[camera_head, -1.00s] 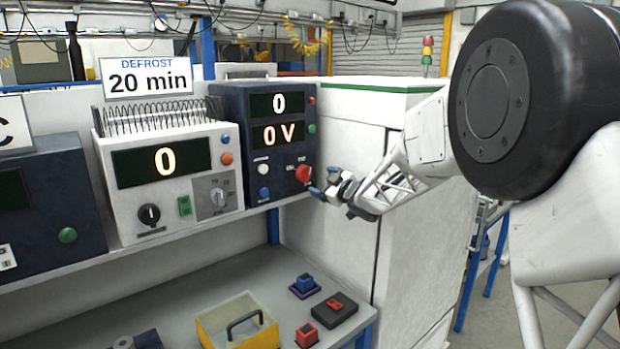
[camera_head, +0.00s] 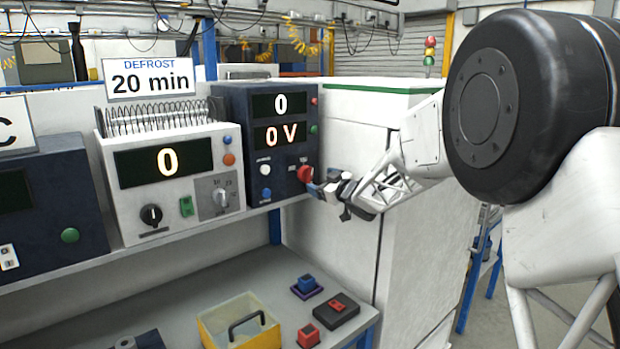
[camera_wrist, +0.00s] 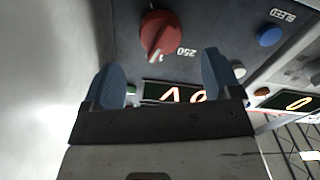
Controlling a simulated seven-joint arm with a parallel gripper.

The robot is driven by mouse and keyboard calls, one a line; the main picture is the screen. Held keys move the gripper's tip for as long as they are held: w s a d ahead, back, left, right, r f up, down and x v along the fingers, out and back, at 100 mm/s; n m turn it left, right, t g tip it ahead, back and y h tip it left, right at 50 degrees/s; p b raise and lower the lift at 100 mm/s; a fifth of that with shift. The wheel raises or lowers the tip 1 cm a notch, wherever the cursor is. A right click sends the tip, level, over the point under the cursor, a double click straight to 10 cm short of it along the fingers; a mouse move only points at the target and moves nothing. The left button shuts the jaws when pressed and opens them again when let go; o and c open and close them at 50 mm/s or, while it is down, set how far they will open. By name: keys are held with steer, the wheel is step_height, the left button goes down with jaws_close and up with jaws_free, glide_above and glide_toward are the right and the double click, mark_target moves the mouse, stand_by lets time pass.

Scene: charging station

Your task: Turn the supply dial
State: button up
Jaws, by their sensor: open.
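The supply unit (camera_head: 225,150) is a dark blue box on the shelf with displays reading 0 and 0 V. Its red dial (camera_head: 305,174) sits low on the right of the front panel. My gripper (camera_head: 318,189) is just right of and below the dial in the head view, close to the panel. In the wrist view the red dial (camera_wrist: 162,35) shows beyond my gripper (camera_wrist: 168,80), whose two blue fingers are spread apart with nothing between them. The dial's white pointer mark aims toward the gripper, and a label 250 is beside it.
A white unit (camera_head: 180,225) with a display reading 0 stands left, below a sign (camera_head: 148,78) saying DEFROST 20 min. A white cabinet (camera_head: 335,235) is close on the right. A yellow bin (camera_head: 262,338) and small blocks are on the lower bench.

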mark_target(311, 177)
steer(key=shift+x, duration=3.1)
steer(key=shift+c, duration=0.3)
steer(key=c, duration=0.9)
steer(key=shift+n, duration=0.3)
steer(key=shift+n, duration=1.1)
